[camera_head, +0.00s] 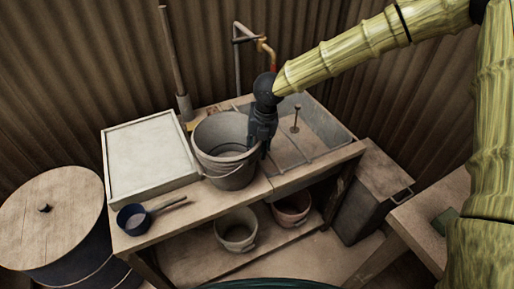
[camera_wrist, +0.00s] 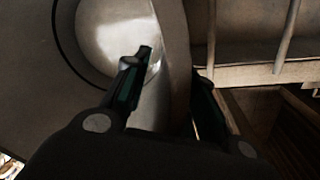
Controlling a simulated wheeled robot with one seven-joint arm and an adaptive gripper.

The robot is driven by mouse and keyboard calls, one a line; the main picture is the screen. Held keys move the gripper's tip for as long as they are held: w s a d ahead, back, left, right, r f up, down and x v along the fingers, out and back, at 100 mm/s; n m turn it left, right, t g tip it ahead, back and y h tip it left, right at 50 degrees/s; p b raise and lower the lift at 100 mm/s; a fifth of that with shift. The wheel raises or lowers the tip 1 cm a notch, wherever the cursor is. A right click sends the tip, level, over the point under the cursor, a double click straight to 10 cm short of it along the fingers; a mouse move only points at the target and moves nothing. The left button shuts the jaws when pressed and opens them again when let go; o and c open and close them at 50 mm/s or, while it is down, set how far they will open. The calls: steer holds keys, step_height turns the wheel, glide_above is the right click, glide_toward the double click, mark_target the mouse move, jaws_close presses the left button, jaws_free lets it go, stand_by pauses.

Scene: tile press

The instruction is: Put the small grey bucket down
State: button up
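The small grey bucket (camera_head: 222,172) is upright at the middle of the wooden bench, its handle hanging down at the front. I cannot tell whether its base touches the bench top. My gripper (camera_head: 262,142) comes down on its right side at the rim. In the wrist view, the fingers of my gripper (camera_wrist: 172,78) straddle the bucket's rim, one finger inside and one outside, and look shut on it. The bucket's inside (camera_wrist: 115,30) looks empty. The wall's lower part is hidden behind the gripper.
A white-topped tray (camera_head: 150,155) lies to the left on the bench (camera_head: 185,213), with a dark pan (camera_head: 133,219) in front. A sink (camera_head: 320,122) with rails is to the right. Two more buckets, one greyish (camera_head: 237,230) and one pinkish (camera_head: 292,208), stand on the lower shelf.

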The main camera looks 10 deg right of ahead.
step_height(320, 180, up, 12)
steer(key=d, duration=0.1)
steer(key=shift+s+d+b, duration=0.15)
steer(key=shift+d+b, duration=0.2)
steer(key=shift+b, duration=0.05)
